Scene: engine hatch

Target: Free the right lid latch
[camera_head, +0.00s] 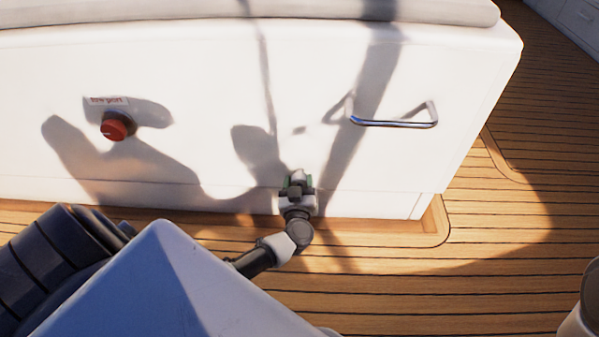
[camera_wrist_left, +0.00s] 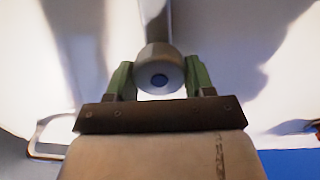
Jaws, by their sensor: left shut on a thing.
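My right gripper is not in view.
A metal handle (camera_head: 395,123) sticks out of the white front (camera_head: 230,85), up and right of my gripper. A red knob (camera_head: 117,126) under a small label is at the left. The teak deck (camera_head: 430,290) is clear at the lower right.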

